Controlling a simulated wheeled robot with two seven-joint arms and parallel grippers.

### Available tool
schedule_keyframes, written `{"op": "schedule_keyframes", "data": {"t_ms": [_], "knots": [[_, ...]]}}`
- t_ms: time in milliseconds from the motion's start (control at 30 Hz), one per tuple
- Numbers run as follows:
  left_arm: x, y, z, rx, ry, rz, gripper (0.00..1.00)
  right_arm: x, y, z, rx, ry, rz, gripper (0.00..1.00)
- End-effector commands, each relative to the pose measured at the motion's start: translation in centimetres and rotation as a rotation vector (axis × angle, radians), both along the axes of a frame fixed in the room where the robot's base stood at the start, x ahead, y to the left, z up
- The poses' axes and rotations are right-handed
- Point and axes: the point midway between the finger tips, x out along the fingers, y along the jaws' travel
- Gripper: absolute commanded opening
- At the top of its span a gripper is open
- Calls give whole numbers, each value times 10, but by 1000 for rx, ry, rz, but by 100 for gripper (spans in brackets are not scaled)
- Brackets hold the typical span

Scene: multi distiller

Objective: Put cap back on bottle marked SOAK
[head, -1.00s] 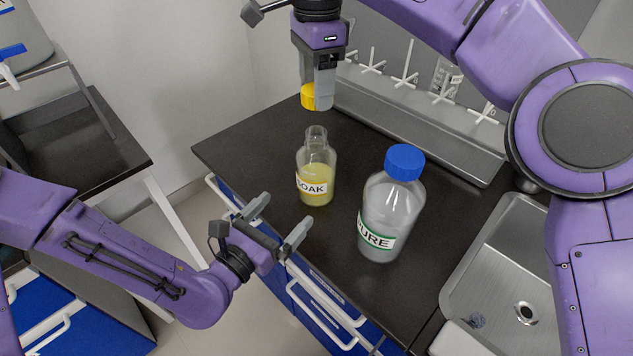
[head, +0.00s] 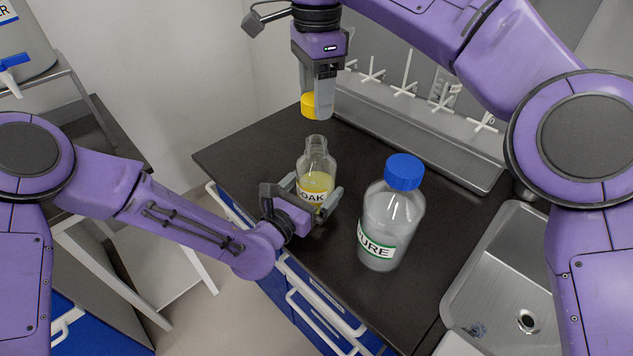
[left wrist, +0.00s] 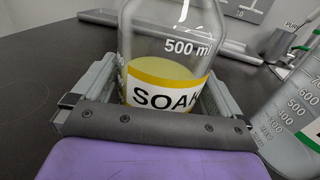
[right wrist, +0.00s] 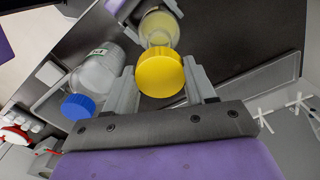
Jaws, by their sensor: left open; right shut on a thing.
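The SOAK bottle (head: 316,170) is clear glass with yellow liquid and an open neck, standing upright on the dark bench. Its label shows large in the left wrist view (left wrist: 165,97). My left gripper (head: 310,198) is open, with its fingers on either side of the bottle's lower body; I cannot tell if they touch it. My right gripper (head: 318,98) points down above and slightly behind the bottle, shut on the yellow cap (head: 309,106). In the right wrist view the cap (right wrist: 160,73) sits between the fingers, with the bottle beyond it.
A larger clear bottle (head: 385,225) with a blue cap (head: 404,171) and a green-edged label stands to the right of the SOAK bottle. A metal rack with white pegs (head: 405,80) lies along the back. A sink (head: 500,275) is at the right.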

Motion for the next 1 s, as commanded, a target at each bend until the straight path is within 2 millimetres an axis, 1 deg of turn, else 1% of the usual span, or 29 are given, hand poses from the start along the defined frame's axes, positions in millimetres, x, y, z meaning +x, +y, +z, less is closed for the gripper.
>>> {"op": "schedule_keyframes", "data": {"t_ms": [100, 333, 367, 400, 467, 500, 533, 633, 900, 1000], "knots": [[4, -3, 0, 0, 0, -1, 100, 0, 0, 0, 0, 0, 0, 27], [4, -3, 0, -1, 1, -1, 100, 0, 0, 0, 0, 0, 0, 27], [4, -3, 0, -1, 1, -1, 94, 0, 0, 0, 0, 0, 0, 27], [4, -3, 0, -1, 1, -1, 80, 0, 0, 0, 0, 0, 0, 27], [4, -3, 0, -1, 1, -1, 61, 0, 0, 0, 0, 0, 0, 27], [4, -3, 0, 0, 0, -1, 48, 0, 0, 0, 0, 0, 0, 27], [4, -3, 0, 0, 0, -1, 40, 0, 0, 0, 0, 0, 0, 27], [4, -3, 0, 0, 0, -1, 39, 0, 0, -5, 0, 3, 1, 27], [4, -3, 0, 0, 0, -1, 39, -1, 0, -45, 3, -1, 1, 27], [4, -3, 0, 0, 0, -1, 39, -1, 1, -50, 3, -5, 1, 27]]}}
